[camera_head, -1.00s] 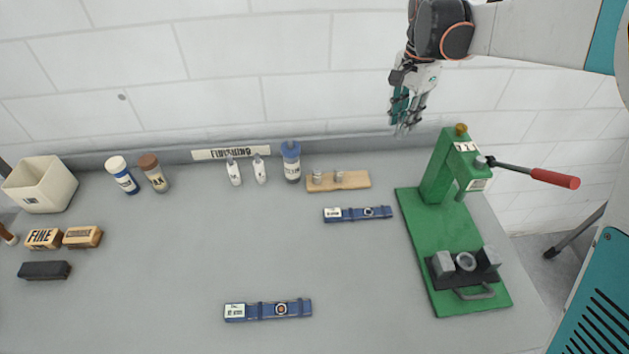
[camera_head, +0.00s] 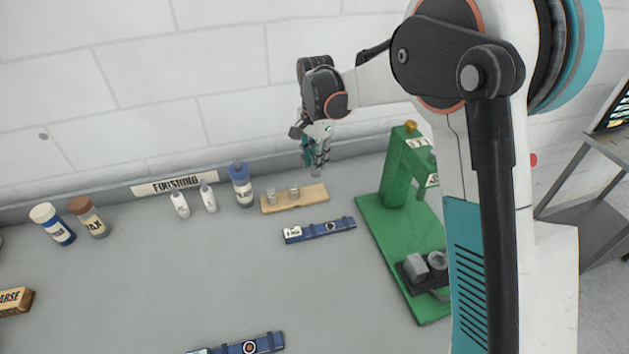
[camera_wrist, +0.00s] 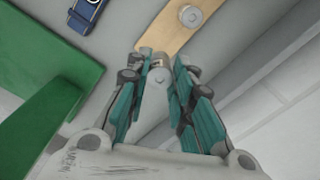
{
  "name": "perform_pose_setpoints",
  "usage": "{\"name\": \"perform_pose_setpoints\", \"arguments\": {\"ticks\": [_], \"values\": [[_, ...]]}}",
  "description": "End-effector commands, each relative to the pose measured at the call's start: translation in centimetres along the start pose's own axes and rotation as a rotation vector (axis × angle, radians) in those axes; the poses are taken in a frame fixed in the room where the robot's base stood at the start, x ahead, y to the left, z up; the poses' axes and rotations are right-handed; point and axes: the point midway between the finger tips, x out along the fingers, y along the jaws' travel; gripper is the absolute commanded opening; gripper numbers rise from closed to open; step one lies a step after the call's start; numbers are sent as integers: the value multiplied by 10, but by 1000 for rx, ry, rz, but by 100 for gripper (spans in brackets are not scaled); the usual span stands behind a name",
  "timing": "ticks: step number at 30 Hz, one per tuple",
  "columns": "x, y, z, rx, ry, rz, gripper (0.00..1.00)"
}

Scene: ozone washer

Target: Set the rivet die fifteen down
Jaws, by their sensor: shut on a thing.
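My gripper (camera_head: 316,166) is shut on a small grey metal die, which shows between the fingertips in the wrist view (camera_wrist: 158,62). The gripper points down, with its tip close above the right end of a wooden board (camera_head: 313,194). Two small metal dies (camera_head: 271,196) (camera_head: 294,192) stand on the left and middle of that board. In the wrist view, one die (camera_wrist: 191,16) stands on the board (camera_wrist: 168,34) beyond my fingers. Whether the held die touches the board is unclear.
A green press (camera_head: 382,225) stands right of the board, partly hidden by my arm. A blue tool strip (camera_head: 320,230) lies in front of the board. A blue-capped bottle (camera_head: 241,187) stands at its left. Open grey tabletop lies further left and in front.

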Motion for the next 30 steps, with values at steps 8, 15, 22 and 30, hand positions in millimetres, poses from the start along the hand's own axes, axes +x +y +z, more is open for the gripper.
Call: {"name": "perform_pose_setpoints", "arguments": {"ticks": [8, 15, 22, 30], "values": [[28, 0, 0, 0, 0, 0, 0], [57, 0, 0, 0, 0, 0, 0], [69, 0, 0, 0, 0, 0, 0], [72, 0, 0, 0, 0, 0, 24]]}}
